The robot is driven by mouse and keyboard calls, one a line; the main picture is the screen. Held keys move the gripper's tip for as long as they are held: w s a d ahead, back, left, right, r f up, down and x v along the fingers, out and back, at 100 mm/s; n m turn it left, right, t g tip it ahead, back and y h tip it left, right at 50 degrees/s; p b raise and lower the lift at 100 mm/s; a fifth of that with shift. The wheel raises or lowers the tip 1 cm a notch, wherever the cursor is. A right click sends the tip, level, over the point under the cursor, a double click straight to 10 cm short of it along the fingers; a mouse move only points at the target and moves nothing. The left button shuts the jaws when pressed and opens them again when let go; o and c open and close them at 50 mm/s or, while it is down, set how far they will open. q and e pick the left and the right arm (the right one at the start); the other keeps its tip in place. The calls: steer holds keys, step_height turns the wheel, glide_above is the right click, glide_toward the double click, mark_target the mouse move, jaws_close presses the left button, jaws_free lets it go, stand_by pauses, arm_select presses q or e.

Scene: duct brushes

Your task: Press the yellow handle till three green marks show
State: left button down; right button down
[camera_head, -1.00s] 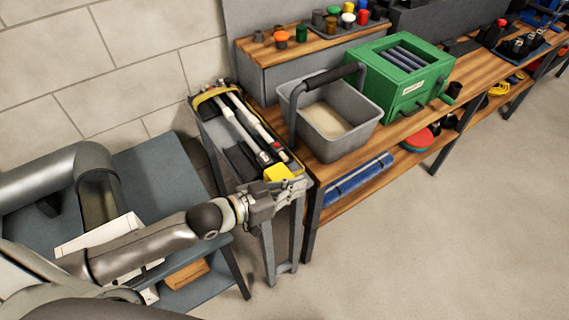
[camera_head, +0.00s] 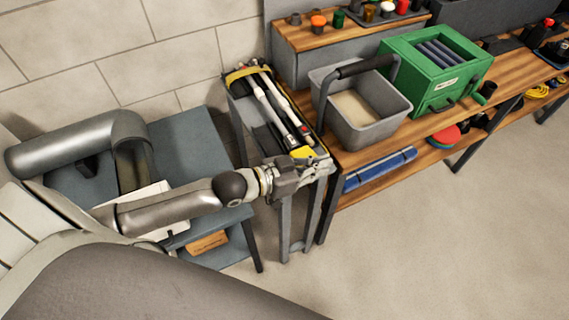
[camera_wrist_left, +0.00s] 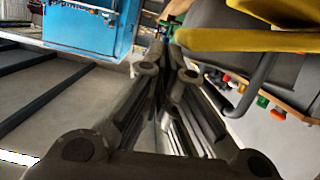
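A narrow grey stand (camera_head: 240,108) holds white tubes with dark and red parts, and a yellow band at its far end. The yellow handle (camera_head: 303,152) is at the stand's near end. My left gripper (camera_head: 300,170) is right at this near end, beside or over the yellow piece; I cannot tell whether they touch. In the left wrist view its fingers (camera_wrist_left: 167,68) come together with nothing visible between them, and a yellow bar (camera_wrist_left: 250,39) lies to their upper right. No green marks can be made out. My right gripper is out of view.
A grey bucket (camera_head: 400,110) with a dark handle and a green box (camera_head: 425,85) stand on the wooden bench (camera_head: 470,95) to the right. A blue-grey table (camera_head: 185,145) is left of the stand. The floor (camera_head: 440,240) in front is clear.

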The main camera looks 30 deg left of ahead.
arm_select(q)
steer(key=b+v, duration=0.1)
steer(key=v, duration=0.9)
steer(key=shift+r, duration=0.45)
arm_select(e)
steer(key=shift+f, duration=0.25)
